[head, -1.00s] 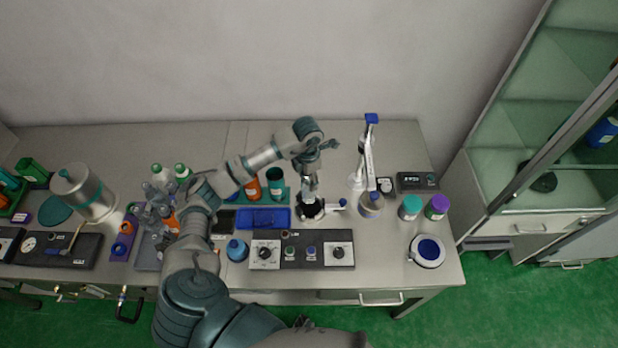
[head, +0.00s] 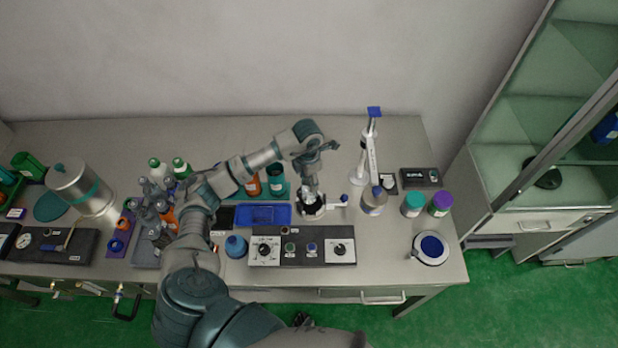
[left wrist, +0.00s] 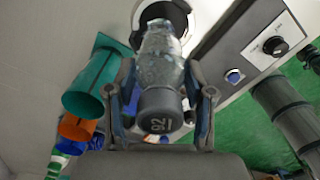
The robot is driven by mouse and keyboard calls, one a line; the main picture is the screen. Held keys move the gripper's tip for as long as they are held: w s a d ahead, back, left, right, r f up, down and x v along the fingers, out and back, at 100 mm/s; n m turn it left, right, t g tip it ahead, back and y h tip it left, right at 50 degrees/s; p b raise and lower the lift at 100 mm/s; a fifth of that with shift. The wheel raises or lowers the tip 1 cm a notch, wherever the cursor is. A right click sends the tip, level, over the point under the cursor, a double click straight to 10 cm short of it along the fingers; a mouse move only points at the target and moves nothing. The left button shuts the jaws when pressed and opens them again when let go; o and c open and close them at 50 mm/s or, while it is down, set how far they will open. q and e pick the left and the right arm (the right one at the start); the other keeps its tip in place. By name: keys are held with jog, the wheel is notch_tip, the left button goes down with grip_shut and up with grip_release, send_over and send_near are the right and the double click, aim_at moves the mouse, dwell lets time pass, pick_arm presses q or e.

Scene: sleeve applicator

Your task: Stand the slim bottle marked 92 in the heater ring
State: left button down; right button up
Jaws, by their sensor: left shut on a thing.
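The slim bottle (left wrist: 160,55) is clear, with a dark grey cap that reads 92 in the left wrist view. My left gripper (left wrist: 160,112) is shut on it near the cap, one finger on each side. I cannot tell whether the bottle rests on the bottom.
A control panel (head: 302,260) with dials lies in front of the ring. A blue tray (head: 264,222) is left of it. Several bottles crowd the left, near my arm.

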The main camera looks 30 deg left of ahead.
pick_arm(q)
jog(key=shift+f+b, duration=1.2)
jog(key=shift+f, duration=0.65)
grip_release()
jog(key=shift+r, duration=0.15)
jog(key=shift+r+p, duration=3.05)
jog(key=shift+r, duration=1.4)
jog(key=shift+s+f, duration=0.1)
jog(key=shift+f, duration=0.05)
